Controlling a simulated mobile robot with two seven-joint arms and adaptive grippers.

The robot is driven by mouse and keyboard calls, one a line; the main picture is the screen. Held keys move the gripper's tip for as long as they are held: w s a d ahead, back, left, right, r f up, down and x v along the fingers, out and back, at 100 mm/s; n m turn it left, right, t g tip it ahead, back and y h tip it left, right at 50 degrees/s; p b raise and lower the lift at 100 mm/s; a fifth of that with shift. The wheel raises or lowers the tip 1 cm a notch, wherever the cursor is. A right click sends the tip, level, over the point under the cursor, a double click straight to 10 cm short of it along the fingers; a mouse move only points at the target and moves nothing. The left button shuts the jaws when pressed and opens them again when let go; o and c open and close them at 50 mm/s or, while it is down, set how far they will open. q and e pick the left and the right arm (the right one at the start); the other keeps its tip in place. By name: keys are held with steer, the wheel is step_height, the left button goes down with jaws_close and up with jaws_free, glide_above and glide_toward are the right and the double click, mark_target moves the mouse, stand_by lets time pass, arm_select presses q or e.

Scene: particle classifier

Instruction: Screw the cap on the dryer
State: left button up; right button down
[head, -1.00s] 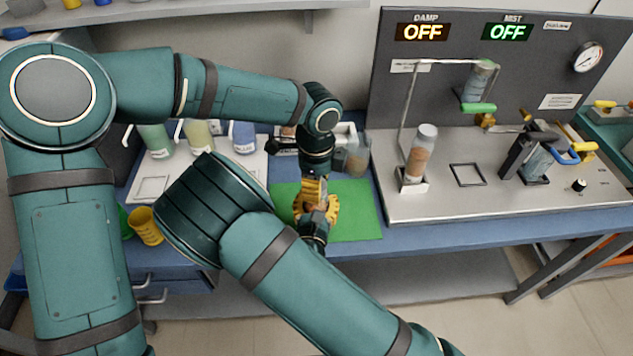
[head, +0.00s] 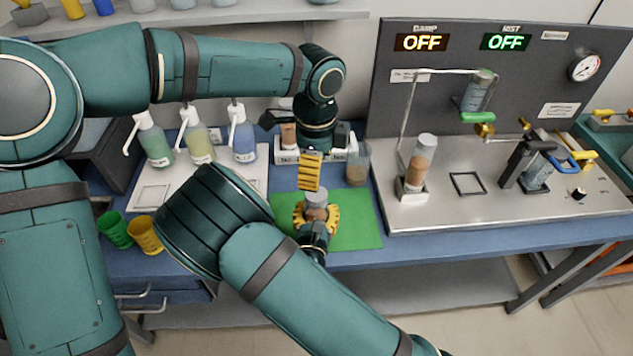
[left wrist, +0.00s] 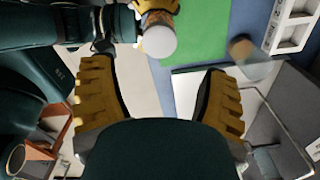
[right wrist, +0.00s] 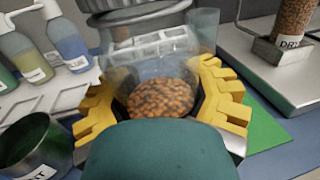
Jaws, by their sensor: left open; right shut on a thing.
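My right gripper (head: 315,217) is shut around a clear cylinder of brown granules (right wrist: 160,97), the dryer, held upright above the green mat. A grey cap (head: 316,196) sits on top of it; it also shows at the top of the right wrist view (right wrist: 135,18) and as a pale disc in the left wrist view (left wrist: 158,42). I cannot tell how tightly it is screwed. My left gripper (head: 309,186) is open and empty above the cap, apart from it. In the left wrist view its fingers (left wrist: 160,92) are spread with nothing between them.
A green mat (head: 355,222) lies beneath. Several pump bottles (head: 197,143) stand left, near green and yellow cups (head: 146,235). A clear beaker (head: 357,165) and white rack (head: 288,155) are behind. A metal station (head: 440,207) with another granule cylinder (head: 420,162) is at right.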

arm_select(q)
steer(key=shift+r, duration=1.9)
steer(key=s+a+f+n+g, duration=0.2)
steer(key=s+a+f+n, duration=0.15)
steer(key=f, duration=0.35)
steer(key=s+a+f+n+g, duration=0.1)
steer(key=s+a+f+n, duration=0.1)
steer(key=a+f, duration=0.35)
steer(key=s+a+f+n+g, duration=0.2)
steer(key=s+a+f, duration=0.15)
steer(key=f, duration=0.35)
steer(key=s+f+n+t+h, duration=0.2)
steer(key=f+n+t, duration=0.1)
steer(key=f+n, duration=0.4)
steer(key=s+a+f+n+t+h, duration=0.1)
steer(key=s+f+n+t, duration=0.1)
steer(key=f+n, duration=0.5)
steer(key=shift+s+a+n+t+h, duration=0.15)
steer(key=shift+s+n+t+h, duration=0.2)
steer(key=shift+n+t, duration=0.7)
steer(key=shift+f, duration=0.1)
